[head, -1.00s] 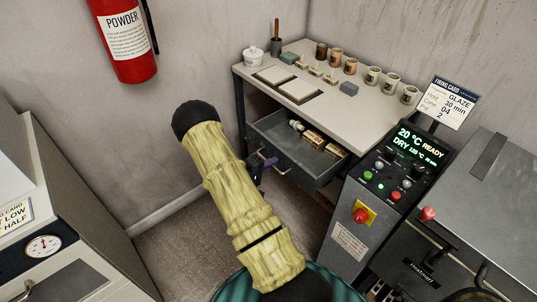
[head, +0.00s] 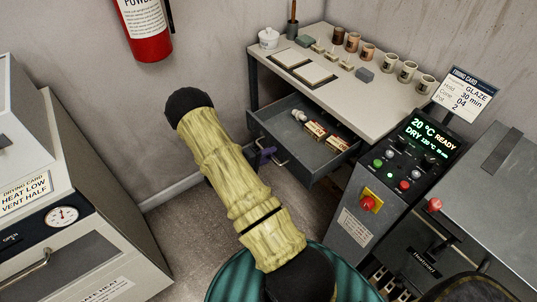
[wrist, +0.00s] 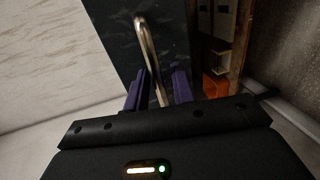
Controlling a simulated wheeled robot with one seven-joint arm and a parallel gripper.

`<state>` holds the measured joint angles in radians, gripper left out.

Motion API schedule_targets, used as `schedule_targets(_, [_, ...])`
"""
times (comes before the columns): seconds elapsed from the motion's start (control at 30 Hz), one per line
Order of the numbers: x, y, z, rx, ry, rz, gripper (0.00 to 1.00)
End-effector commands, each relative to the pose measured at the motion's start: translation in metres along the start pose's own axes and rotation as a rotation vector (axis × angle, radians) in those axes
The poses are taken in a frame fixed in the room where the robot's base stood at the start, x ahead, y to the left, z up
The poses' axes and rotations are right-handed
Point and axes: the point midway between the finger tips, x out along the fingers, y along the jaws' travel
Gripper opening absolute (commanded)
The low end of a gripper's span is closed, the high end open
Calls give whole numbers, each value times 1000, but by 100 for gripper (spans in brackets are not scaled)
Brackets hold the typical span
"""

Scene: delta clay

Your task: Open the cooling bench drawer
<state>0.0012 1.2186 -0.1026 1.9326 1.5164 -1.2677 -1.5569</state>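The cooling bench (head: 330,92) has a pale top, and its grey drawer (head: 318,168) is pulled well out below it, so the inside shows. The drawer's curved metal handle (head: 280,156) is on its front face. My gripper (head: 264,157) is at that handle, with its purple fingers small and partly hidden behind my arm. In the wrist view the handle (wrist: 151,55) runs between the two purple fingers (wrist: 157,90). The fingers are apart with a gap beside the handle; I cannot tell if one touches it.
Small boxes (head: 314,131) and a white item lie in the drawer. Mugs, tiles and a lidded pot (head: 268,38) stand on the bench. A control panel (head: 413,145) and kiln stand right; a drying cabinet (head: 75,200) stands left. Bare floor lies between.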

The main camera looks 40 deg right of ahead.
Motion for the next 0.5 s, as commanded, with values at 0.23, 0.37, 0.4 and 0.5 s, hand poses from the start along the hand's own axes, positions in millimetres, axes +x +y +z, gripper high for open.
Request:
schedule_targets(0.23, [-1, 1, -1, 1, 2, 1, 25])
schedule_targets(0.37, [-9, 1, -1, 1, 4, 0, 25])
schedule_targets(0.4, [-13, 1, -2, 1, 5, 0, 25])
schedule_targets(0.5, [-28, 1, -2, 1, 5, 1, 25])
